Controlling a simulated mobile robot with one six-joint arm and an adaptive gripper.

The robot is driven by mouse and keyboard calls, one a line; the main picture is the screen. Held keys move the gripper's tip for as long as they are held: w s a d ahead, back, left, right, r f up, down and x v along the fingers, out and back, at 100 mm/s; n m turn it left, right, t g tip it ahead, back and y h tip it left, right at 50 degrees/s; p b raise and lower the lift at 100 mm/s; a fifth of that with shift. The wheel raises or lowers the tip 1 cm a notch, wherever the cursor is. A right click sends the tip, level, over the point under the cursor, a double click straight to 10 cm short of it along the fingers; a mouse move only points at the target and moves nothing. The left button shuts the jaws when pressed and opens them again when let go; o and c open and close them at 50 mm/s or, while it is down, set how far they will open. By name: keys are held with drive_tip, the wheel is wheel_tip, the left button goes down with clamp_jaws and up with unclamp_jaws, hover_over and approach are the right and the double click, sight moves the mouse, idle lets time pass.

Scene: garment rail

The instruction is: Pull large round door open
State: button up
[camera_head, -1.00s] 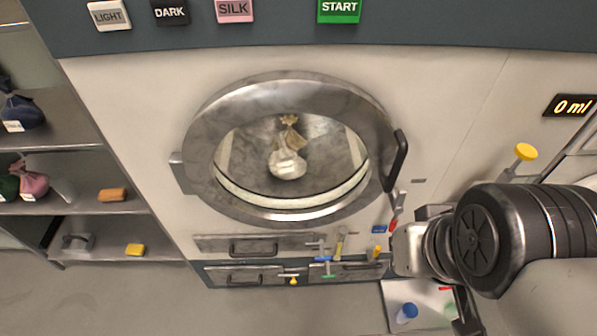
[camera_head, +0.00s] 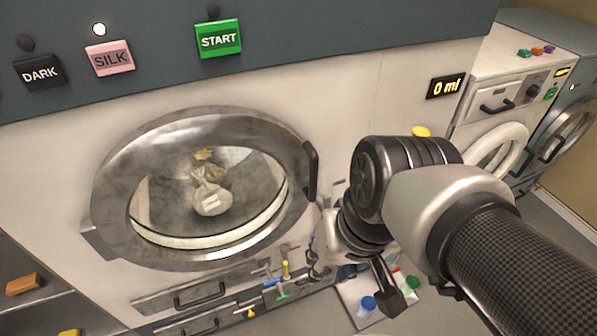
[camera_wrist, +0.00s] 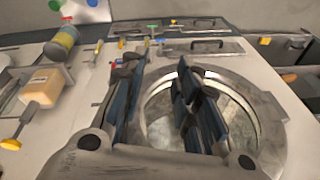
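The large round door (camera_head: 112,195) has a grey metal ring and a glass middle, and it looks closed against the white machine front. A tied beige bag (camera_head: 212,198) shows behind the glass. The door's black handle (camera_head: 311,170) stands upright on its right edge. My gripper (camera_head: 315,248) is below the handle, near the door's lower right, partly hidden by my wrist. In the wrist view my gripper (camera_wrist: 160,95) is open, with two dark blue fingers apart and nothing seen between them. The door ring (camera_wrist: 268,125) lies behind the right finger. The handle cannot be made out there.
Drawers with handles (camera_head: 200,295) and small coloured valves (camera_head: 280,268) sit under the door. A tray with bottles (camera_head: 362,312) stands below my wrist. Smaller washers (camera_head: 490,105) stand at the right. Shelves (camera_head: 50,310) are at the lower left.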

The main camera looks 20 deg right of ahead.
drive_tip(key=shift+o, duration=0.6)
drive_tip(key=w+f+m+g+y, duration=0.1)
drive_tip(key=m+y, duration=0.1)
drive_tip(key=w+m+g+y+p, duration=0.1)
drive_tip(key=m+y, duration=0.1)
drive_tip(key=m, duration=0.1)
drive_tip(key=w+f+m+g+y, duration=0.1)
drive_tip(key=m, duration=0.1)
drive_tip(key=shift+w+a+f+y+p, duration=0.25)
drive_tip(key=shift+f+y+p, duration=0.05)
drive_tip(key=shift+y+p, duration=0.1)
drive_tip(key=m+t+y+p, duration=0.3)
drive_tip(key=m+t+y, duration=0.1)
drive_tip(key=m+t, duration=1.3)
approach(314, 176)
drive_tip(key=w+a, duration=0.1)
drive_tip(key=w, duration=0.2)
drive_tip(key=w+a+m+g+b, duration=0.1)
drive_tip(key=w+a, duration=0.1)
drive_tip(key=w, duration=0.1)
drive_tip(key=w+a+m+g, duration=0.1)
drive_tip(key=w+a, duration=0.1)
drive_tip(key=w, duration=0.1)
drive_tip(key=shift+w+r+b, duration=0.15)
drive_tip(key=shift+r+b, duration=0.15)
drive_tip(key=shift+r, duration=0.05)
drive_tip(key=shift+c, duration=0.2)
clamp_jaws()
